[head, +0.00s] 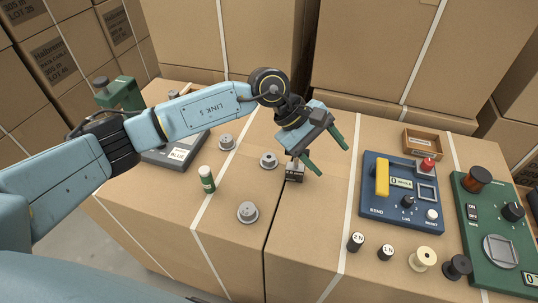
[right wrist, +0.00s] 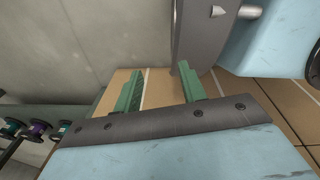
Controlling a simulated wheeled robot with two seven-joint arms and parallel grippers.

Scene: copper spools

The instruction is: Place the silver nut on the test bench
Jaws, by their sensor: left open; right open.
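A small silver-grey metal piece (head: 294,172) stands on the cardboard box top, just left of my left gripper (head: 333,162); I cannot tell for sure that it is the silver nut. The left gripper is open and empty, its green fingers spread above and right of the piece.
Grey flanged spools (head: 247,213) and a green-white cylinder (head: 207,180) stand left of centre. Two black weights (head: 356,242), a cream spool (head: 423,259) and a black spool (head: 456,267) line the front right. A small wooden tray (head: 425,146) sits behind.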

